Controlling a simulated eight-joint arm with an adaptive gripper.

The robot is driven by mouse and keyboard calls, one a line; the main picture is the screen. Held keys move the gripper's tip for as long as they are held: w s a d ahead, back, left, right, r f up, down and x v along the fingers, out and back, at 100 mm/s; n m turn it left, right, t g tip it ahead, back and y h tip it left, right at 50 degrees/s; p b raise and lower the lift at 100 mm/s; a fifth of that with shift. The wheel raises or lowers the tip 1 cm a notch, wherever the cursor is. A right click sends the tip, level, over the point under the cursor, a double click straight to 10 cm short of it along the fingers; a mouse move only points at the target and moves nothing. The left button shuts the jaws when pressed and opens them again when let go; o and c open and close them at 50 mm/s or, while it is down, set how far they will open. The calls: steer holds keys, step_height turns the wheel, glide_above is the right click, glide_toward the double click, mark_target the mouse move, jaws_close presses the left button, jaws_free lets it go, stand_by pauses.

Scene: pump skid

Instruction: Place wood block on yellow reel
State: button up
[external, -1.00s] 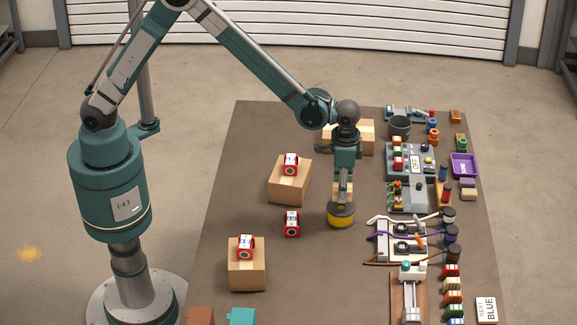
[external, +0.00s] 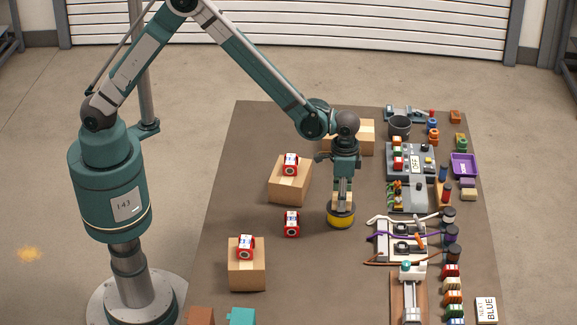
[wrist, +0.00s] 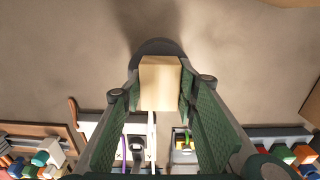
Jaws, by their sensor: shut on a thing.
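My gripper (external: 342,200) is shut on the pale wood block (wrist: 160,85), with a green pad on each side of it in the wrist view. In the external view my gripper points straight down over the yellow reel (external: 340,220). The reel has a dark grey top and a yellow side and stands upright on the table. In the wrist view the reel's dark rim (wrist: 157,46) shows beyond the block, which covers much of it. The block looks very low over the reel; I cannot tell whether the two touch.
Cardboard boxes (external: 247,267) with red devices on top stand to the left, and one red device (external: 292,224) is on the table near the reel. Cabled equipment (external: 403,240) lies close on the right. Bare table (external: 240,180) is on the left.

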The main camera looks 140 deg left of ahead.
steer(key=shift+f, duration=0.2)
steer(key=o, duration=0.9)
steer(key=shift+r, duration=0.1)
steer(key=shift+r, duration=0.1)
step_height(320, 180, up, 12)
steer(key=shift+r+p, duration=0.1)
steer(key=shift+p, duration=0.2)
steer(key=shift+d, duration=0.1)
stand_by(0.5)
